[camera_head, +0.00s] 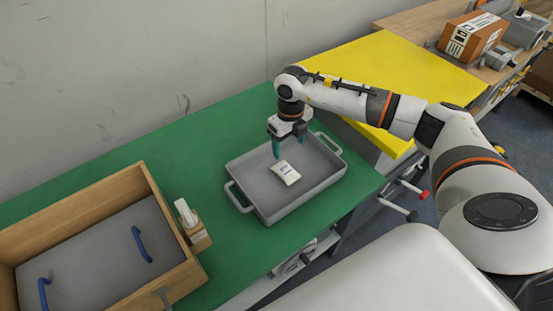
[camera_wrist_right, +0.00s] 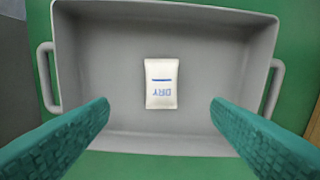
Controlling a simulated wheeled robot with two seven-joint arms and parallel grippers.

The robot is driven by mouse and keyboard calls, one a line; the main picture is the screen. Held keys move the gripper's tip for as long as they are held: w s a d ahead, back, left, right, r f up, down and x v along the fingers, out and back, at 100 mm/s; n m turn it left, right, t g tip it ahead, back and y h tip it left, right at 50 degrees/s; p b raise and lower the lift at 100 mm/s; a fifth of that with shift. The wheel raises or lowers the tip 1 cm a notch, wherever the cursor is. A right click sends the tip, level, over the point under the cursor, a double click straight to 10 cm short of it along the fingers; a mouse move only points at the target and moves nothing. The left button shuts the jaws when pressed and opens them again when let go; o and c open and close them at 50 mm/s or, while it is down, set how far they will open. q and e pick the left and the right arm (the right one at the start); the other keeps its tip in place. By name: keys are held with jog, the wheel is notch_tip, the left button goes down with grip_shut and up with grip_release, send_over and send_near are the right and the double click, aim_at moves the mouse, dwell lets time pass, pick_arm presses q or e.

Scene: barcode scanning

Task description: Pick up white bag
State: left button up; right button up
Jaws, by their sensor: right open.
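The white bag (camera_head: 286,173) lies flat in the grey tray (camera_head: 252,192) on the green table. In the right wrist view the bag (camera_wrist_right: 161,90) shows blue print and a blue line, and sits near the middle of the tray floor. My right gripper (camera_head: 284,149) is over the tray, fingers pointing down, just behind the bag in the head view. In the wrist view its two teal fingers (camera_wrist_right: 160,115) are wide apart, one on each side of the bag, with nothing between them touching it. My left gripper is not in view.
A wooden box (camera_head: 80,198) with a grey base and blue handles stands at the left. A white scanner-like device (camera_head: 187,214) is beside it. A yellow surface (camera_head: 400,72) and a brown box (camera_head: 473,36) are at the back right. The tray's walls surround the bag.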

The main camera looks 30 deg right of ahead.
jog(key=b, duration=0.4)
send_over(289, 172)
notch_tip(289, 172, down, 6)
jog(key=shift+d, duration=0.15)
jog(key=shift+w+f+b, duration=0.1)
jog(key=shift+f+b, duration=0.2)
jog(key=shift+b, duration=0.05)
jog(key=shift+f+b, duration=0.4)
jog(key=shift+f, duration=0.15)
notch_tip(289, 172, down, 4)
jog(key=b, duration=0.2)
jog(key=shift+r+b, duration=0.1)
jog(key=shift+b, duration=0.2)
jog(key=shift+r, duration=0.1)
jog(key=shift+c, duration=1.3)
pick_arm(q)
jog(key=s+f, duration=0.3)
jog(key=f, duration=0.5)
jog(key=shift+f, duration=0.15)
pick_arm(e)
jog(key=c, duration=0.8)
